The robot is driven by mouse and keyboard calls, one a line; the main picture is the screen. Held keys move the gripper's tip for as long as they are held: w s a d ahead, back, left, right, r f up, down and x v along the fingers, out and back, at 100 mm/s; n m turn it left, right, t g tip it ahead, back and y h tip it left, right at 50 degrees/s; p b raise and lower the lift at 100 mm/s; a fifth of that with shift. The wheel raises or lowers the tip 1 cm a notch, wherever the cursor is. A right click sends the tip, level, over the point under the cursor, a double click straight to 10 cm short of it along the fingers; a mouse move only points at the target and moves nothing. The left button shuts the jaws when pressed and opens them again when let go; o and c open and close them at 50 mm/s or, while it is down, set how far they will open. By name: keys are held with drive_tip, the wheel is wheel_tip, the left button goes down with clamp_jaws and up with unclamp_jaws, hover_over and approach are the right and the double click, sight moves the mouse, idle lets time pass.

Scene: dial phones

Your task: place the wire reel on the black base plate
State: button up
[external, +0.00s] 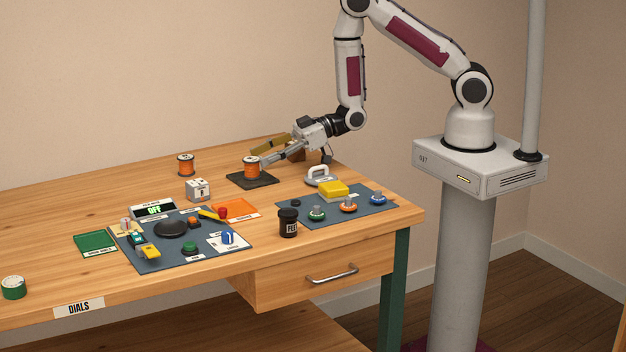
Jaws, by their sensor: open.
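An orange wire reel (251,167) stands upright on the black base plate (266,181) near the back of the table. A second orange reel (185,165) stands on bare wood to the left, well apart from the plate. My gripper (261,157) is open and low, tilted down to the left, with its fingertips close to the right side of the reel on the plate. I cannot tell whether a finger touches that reel. The gripper partly hides what lies behind it.
A white cube (198,190) stands front-left of the plate. A white-handled object (320,176) is to its right. Blue panels with knobs (348,204) and a black dial (171,228) lie nearer the front. A black jar (289,223) stands between them. The table's left rear is clear.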

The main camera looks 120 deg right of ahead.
drive_tip(key=shift+v, duration=1.8)
drive_tip(key=shift+w+a+r+n+g, duration=0.15)
drive_tip(key=shift+w+a+r+g, duration=0.1)
drive_tip(key=shift+r, duration=0.25)
drive_tip(key=shift+w+a+r+n+g, duration=0.15)
drive_tip(key=shift+w+a+r, duration=0.1)
drive_tip(key=shift+r, duration=0.2)
drive_tip(key=s+a+r+g, duration=0.45)
drive_tip(key=a+r, duration=0.45)
drive_tip(key=r, duration=0.6)
drive_tip(key=s+a+r+g, duration=0.1)
drive_tip(key=s+a+r, duration=0.1)
drive_tip(key=s+a, duration=0.2)
drive_tip(key=s+a+r+g+y, duration=0.1)
drive_tip(key=s+a, duration=0.4)
drive_tip(key=s, duration=0.6)
drive_tip(key=s+a+r+n+g+y, duration=0.1)
drive_tip(key=s+a+r, duration=0.2)
drive_tip(key=s+a, duration=0.2)
drive_tip(key=s, duration=0.3)
drive_tip(key=shift+r, duration=0.15)
